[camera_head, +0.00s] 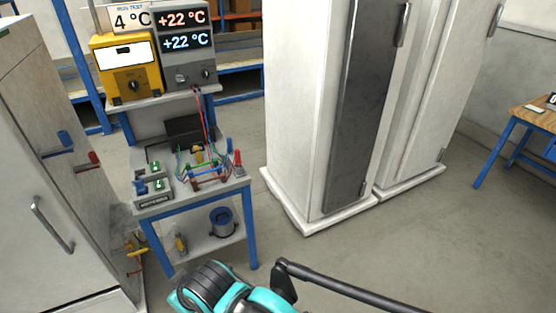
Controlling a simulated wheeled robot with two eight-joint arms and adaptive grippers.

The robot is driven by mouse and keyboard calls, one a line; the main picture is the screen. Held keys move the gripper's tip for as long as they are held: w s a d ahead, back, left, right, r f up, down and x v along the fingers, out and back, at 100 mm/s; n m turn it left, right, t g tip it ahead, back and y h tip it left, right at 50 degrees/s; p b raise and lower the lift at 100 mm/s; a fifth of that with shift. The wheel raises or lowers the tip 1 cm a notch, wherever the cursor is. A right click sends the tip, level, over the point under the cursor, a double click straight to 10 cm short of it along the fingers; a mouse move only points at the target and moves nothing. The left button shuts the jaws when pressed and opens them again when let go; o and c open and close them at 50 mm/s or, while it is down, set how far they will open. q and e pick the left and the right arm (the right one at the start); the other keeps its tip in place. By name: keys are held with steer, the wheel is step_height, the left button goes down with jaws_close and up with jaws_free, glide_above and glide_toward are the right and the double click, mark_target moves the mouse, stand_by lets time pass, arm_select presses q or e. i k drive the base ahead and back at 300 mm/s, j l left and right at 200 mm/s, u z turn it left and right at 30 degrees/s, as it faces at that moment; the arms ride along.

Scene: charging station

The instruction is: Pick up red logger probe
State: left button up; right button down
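A small upright red piece (238,160) stands at the right end of the blue-legged cart's top (170,208), beside a blue one (229,146). It may be the red logger probe, but it is too small to be sure. A red cable (202,115) runs down from the grey display unit (189,77) to the cart top. Another red piece (92,159) is on the side of the left cabinet, near a blue one (65,139). No gripper fingers are visible.
The left cabinet (30,150) stands close to the cart. A yellow instrument (130,75) sits on the cart's upper shelf. Tall white cabinets (300,110) stand to the right. A wooden table (535,117) is at the far right. The floor (400,240) in front of the white cabinets is clear.

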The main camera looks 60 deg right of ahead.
mark_target(237, 162)
steer(key=z, duration=1.6)
